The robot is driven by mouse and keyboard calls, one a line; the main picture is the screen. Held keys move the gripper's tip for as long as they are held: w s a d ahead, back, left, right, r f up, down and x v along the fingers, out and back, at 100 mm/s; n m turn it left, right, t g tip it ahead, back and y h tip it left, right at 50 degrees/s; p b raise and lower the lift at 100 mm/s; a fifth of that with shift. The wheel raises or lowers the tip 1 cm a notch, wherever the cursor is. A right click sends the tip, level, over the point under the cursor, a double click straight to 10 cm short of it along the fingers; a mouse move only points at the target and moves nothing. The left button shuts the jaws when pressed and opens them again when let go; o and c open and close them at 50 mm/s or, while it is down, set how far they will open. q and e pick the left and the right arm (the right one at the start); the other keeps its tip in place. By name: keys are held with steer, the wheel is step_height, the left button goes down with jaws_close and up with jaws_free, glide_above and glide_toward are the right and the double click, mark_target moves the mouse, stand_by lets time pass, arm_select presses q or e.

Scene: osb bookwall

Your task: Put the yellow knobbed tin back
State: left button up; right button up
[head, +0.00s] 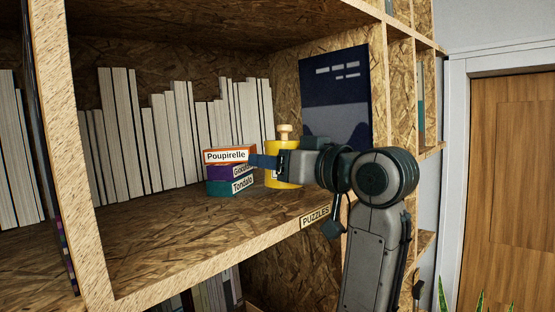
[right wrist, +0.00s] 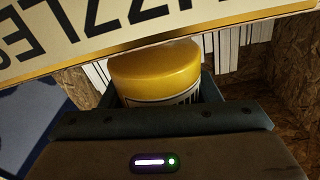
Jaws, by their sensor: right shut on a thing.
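The yellow knobbed tin (head: 284,147), with a pale wooden knob on top, is upright inside the shelf compartment, just right of a stack of boxes. My right gripper (head: 267,162) comes in from the right and is shut on the tin's body. In the right wrist view the tin's yellow end (right wrist: 155,66) sits between the fingers. My arm hides part of the tin, and I cannot tell whether its base touches the shelf board. My left gripper is in neither view.
The stack holds an orange Poupirelle box (head: 228,156), a purple box (head: 218,172) and a teal Tondalo box (head: 217,188). A PUZZLES label (head: 315,217) is on the shelf's front edge. A dark blue panel (head: 336,95) stands behind; books line the back. Board to the left is clear.

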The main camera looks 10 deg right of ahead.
steer(key=shift+f, duration=0.65)
steer(key=shift+s+d, duration=0.1)
steer(key=shift+f, duration=0.1)
steer(key=shift+f, duration=0.4)
steer(key=o, duration=1.3)
